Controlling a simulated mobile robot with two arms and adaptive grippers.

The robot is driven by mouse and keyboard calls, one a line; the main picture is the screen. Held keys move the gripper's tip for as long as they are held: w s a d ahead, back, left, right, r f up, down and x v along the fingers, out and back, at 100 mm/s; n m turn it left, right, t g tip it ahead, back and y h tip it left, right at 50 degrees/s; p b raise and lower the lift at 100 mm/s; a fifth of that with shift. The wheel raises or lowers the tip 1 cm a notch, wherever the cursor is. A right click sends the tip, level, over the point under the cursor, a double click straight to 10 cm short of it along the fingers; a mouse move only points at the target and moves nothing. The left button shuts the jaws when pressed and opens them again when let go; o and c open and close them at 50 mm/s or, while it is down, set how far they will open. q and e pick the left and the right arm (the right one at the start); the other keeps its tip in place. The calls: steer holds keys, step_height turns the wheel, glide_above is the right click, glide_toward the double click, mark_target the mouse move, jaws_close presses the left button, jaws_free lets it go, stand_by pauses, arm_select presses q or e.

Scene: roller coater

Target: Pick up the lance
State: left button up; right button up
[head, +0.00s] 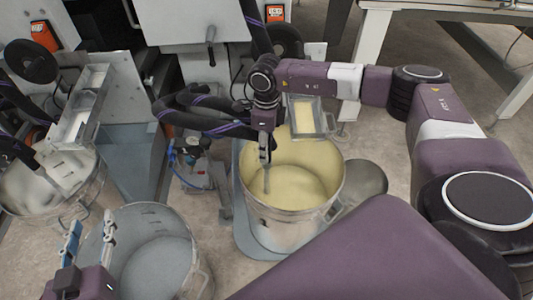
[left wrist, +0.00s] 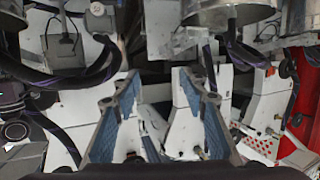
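I cannot single out the lance with certainty. A slim grey upright piece (head: 266,178) shows below my right gripper (head: 265,152), inside the drum of pale yellow liquid (head: 330,205). It may be the lance or the gripper's own fingers. My right gripper points down over that drum, seen edge-on, so its opening is unclear. My left gripper (head: 91,238) is at the lower left by the rim of a grey drum (head: 190,245). Its blue-padded fingers stand apart with nothing held between them, as the left wrist view (left wrist: 168,85) also shows.
Dark hoses with purple stripes (head: 195,118) hang just left of my right gripper. Another drum (head: 90,195) stands at the far left under a metal tray (head: 82,110). A small pale yellow tray (head: 305,118) sits behind the yellow drum. Machine panels fill the back.

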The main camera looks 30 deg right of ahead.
arm_select(q)
steer(key=shift+w+d+r+t+h, duration=0.2)
steer(key=shift+r+t, duration=0.2)
steer(key=shift+r, duration=0.35)
steer(key=shift+w+d+r+t+h, duration=0.1)
steer(key=shift+w+r+t, duration=0.1)
steer(key=shift+r+t, duration=0.4)
arm_select(e)
steer(key=shift+f, duration=1)
arm_select(q)
steer(key=shift+r, duration=0.15)
arm_select(e)
jaws_close()
steer(key=shift+r, duration=0.1)
